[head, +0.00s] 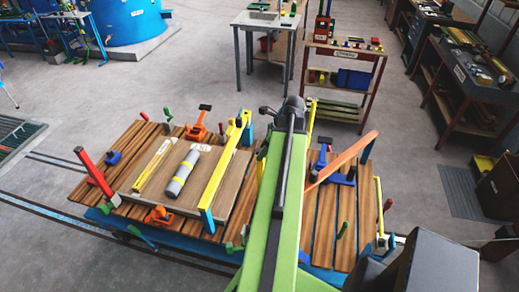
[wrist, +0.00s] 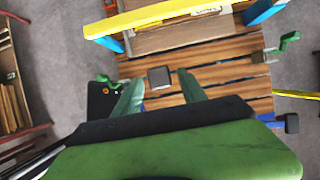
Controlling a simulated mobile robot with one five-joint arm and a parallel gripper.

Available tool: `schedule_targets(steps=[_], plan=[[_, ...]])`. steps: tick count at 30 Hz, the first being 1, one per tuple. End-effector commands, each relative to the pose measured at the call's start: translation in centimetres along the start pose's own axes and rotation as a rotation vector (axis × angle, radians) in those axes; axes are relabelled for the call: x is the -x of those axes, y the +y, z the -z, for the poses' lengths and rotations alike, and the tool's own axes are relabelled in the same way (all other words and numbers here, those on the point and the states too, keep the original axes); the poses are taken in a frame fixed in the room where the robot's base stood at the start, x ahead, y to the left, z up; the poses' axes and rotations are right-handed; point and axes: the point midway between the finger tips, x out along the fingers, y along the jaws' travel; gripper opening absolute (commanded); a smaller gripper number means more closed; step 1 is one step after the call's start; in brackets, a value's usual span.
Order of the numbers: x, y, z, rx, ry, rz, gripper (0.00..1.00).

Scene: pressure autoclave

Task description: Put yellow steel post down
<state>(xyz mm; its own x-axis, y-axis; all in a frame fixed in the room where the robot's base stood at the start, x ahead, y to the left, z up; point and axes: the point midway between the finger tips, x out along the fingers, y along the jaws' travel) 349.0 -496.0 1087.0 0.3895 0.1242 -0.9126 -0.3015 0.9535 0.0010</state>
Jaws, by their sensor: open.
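My gripper (wrist: 162,88) is open in the wrist view, its two green fingers spread over the wooden slats. A small dark square piece (wrist: 160,77) shows between the fingertips; I cannot tell whether it is the end of a post or whether the fingers touch it. In the head view my arm hides the gripper. A slim yellow post (head: 156,165) lies on the wooden board. A thicker yellow bar (head: 226,165) with blue ends spans the board, and it also crosses the top of the wrist view (wrist: 165,15). I cannot tell which yellow piece is the named post.
A labelled cart (head: 340,58) stands behind. Some slats are bare.

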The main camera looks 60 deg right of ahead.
Motion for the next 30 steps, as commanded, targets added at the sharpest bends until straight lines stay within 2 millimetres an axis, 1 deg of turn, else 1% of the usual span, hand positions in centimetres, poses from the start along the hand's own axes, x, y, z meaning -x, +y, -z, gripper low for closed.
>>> schedule_targets(steps=[1, 3, 7, 9, 11, 19, 21, 23, 26, 27, 29, 30], plan=[[2.5, 0.0, -0.5, -0.001, 0.000, 0.001, 0.49], [4.1, 0.0, -0.5, -0.001, 0.000, 0.001, 0.49], [6.4, 0.0, -0.4, -0.001, 0.000, 0.001, 0.49], [6.9, 0.0, -0.3, 0.001, 0.000, 0.001, 0.49], [7.0, 0.0, -0.2, 0.001, 0.000, 0.001, 0.49], [6.8, 0.0, 0.0, 0.001, 0.000, 0.000, 0.49], [6.5, 0.2, -0.6, 0.024, 0.003, -0.005, 0.49], [5.7, 0.8, -2.1, 0.097, 0.014, -0.020, 0.49], [3.0, 3.1, -7.4, 0.359, 0.047, -0.071, 0.49], [1.6, 4.7, -10.1, 0.505, 0.062, -0.100, 0.49], [-0.5, 7.4, -14.1, 0.740, 0.084, -0.147, 0.49], [-1.8, 9.4, -16.6, 0.898, 0.096, -0.179, 0.49]])
